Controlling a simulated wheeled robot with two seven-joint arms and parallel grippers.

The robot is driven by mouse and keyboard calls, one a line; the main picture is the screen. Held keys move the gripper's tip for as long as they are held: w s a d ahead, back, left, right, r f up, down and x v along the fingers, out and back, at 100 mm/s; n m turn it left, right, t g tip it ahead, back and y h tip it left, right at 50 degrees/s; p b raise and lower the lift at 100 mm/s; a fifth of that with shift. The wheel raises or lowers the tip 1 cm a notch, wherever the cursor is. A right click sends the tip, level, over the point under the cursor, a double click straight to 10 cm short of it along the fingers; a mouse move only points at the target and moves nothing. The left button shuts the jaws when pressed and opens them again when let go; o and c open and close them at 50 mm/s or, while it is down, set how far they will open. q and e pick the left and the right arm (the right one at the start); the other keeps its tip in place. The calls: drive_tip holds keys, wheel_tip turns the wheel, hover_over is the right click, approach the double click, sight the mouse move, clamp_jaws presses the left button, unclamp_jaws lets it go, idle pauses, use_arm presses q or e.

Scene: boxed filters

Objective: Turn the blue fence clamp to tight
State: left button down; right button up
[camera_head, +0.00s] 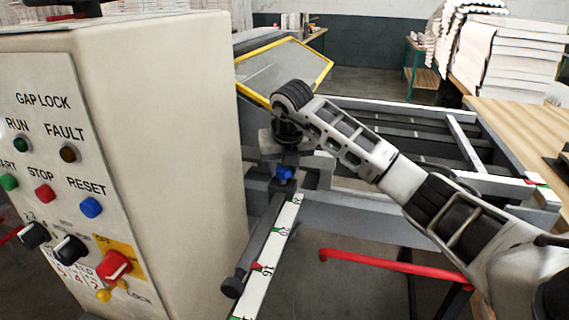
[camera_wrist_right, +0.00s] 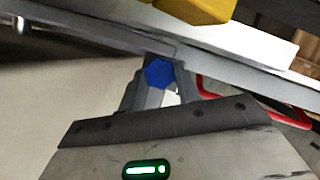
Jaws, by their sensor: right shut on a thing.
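The blue fence clamp (camera_head: 284,174) sits at the upper end of the white ruled scale (camera_head: 273,245), beside the cream cabinet. In the right wrist view the clamp (camera_wrist_right: 158,73) shows as a blue faceted knob just beyond my gripper body. My right gripper (camera_head: 285,163) comes down over the clamp from above and is shut on it. The fingers cover part of the knob, so its turn position cannot be read. My left gripper is not in view.
The cream cabinet (camera_head: 190,130) with buttons and knobs stands close at the left. A yellow-framed clear guard (camera_head: 285,66) is behind my right wrist. A red bar (camera_head: 395,264) runs low at the right. Stacked white filters (camera_head: 515,65) stand at the back right.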

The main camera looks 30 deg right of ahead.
drive_tip(key=m+h, duration=0.1)
drive_tip(key=m, duration=0.1)
drive_tip(key=m+g, duration=0.1)
drive_tip(key=m, duration=0.2)
drive_tip(key=shift+w+a+r+m+h, duration=0.2)
drive_tip(key=shift+m+h, duration=0.1)
drive_tip(key=shift+h, duration=0.1)
drive_tip(key=shift+w+m+g+h, duration=0.1)
drive_tip(key=shift+m+g+h, duration=0.25)
drive_tip(key=shift+m, duration=0.75)
drive_tip(key=shift+m+g+h, duration=0.15)
drive_tip(key=shift+m+g, duration=0.4)
drive_tip(key=shift+m, duration=0.55)
drive_tip(key=o, duration=1)
drive_tip(key=shift+f, duration=0.1)
drive_tip(key=shift+c, duration=0.2)
drive_tip(key=w+v, duration=0.1)
drive_tip(key=v, duration=0.6)
drive_tip(key=shift+s+r, duration=0.25)
drive_tip(key=shift+s, duration=0.3)
